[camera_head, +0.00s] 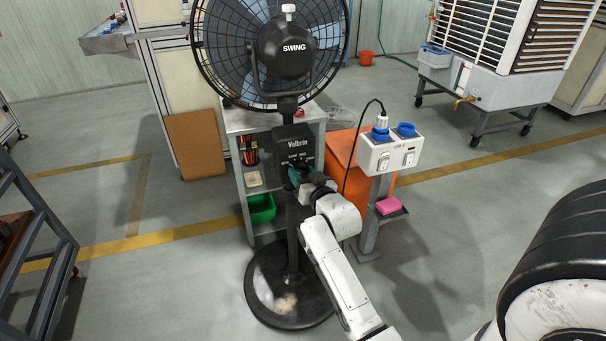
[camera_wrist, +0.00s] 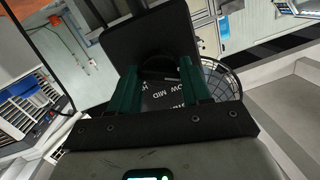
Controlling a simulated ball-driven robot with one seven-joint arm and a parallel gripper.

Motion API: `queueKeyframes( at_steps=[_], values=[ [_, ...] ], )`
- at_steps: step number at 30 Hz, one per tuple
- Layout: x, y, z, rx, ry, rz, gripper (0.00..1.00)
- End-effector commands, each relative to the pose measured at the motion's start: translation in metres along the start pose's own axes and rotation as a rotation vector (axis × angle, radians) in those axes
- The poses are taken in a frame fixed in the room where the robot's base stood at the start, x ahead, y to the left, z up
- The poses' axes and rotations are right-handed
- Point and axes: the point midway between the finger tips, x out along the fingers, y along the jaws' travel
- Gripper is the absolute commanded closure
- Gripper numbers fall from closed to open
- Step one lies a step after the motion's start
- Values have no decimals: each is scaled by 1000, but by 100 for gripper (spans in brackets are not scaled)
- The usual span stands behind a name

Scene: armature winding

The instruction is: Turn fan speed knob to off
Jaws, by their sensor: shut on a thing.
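The pedestal fan (camera_head: 285,45) stands on a round black base (camera_head: 290,300), with "SWING" marked on its motor housing. Its dark control box (camera_head: 298,140), marked "Velbrin", sits on the pole below the fan head. My gripper (camera_head: 297,176) is at the lower front of this box. In the wrist view, the green fingers of my gripper (camera_wrist: 160,78) are shut on the dark fan speed knob (camera_wrist: 160,64). Printed "LOW" and "MID" marks on the panel (camera_wrist: 164,98) show between the fingers. The knob is mostly hidden in the head view, and I cannot tell which setting it points to.
A grey cabinet (camera_head: 240,124) with a green bin (camera_head: 262,208) stands behind the fan pole. A socket post (camera_head: 393,155) and an orange box (camera_head: 345,148) stand close on the right. Open floor (camera_head: 150,290) lies to the left.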

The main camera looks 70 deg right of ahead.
Motion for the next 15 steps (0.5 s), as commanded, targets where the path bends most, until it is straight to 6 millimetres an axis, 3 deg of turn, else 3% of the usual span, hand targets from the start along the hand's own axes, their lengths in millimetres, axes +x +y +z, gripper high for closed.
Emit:
queueKeyframes(
  at_steps=[11,12,15],
  values=[
    [-1,6,3,-9,-8,11,83],
    [-1,6,3,-9,-8,11,51],
    [-1,6,3,-9,-7,11,42]
  ],
)
